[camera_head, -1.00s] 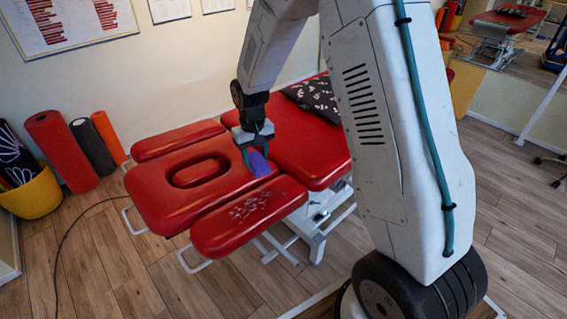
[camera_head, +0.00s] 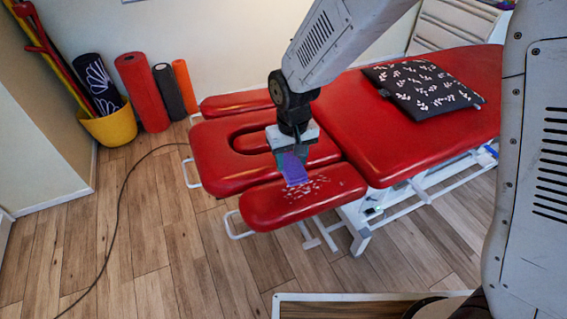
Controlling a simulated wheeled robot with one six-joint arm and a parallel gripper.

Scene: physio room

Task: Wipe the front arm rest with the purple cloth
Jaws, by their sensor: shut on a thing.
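The front arm rest (camera_head: 258,207) is a red padded piece at the near side of the treatment table, with a patch of whitish marks (camera_head: 318,186) on its top. My gripper (camera_head: 292,160) points down over the arm rest's far edge. It is shut on the purple cloth (camera_head: 295,171), which hangs below the fingers. The cloth's lower end is at the left edge of the whitish marks; I cannot tell whether it touches the pad.
The red table (camera_head: 380,145) carries a dark patterned pillow (camera_head: 424,88). The far arm rest (camera_head: 235,103) lies behind the head section. A yellow bucket (camera_head: 112,127) and several rolls stand by the wall. A cable (camera_head: 122,200) crosses the open wooden floor at left.

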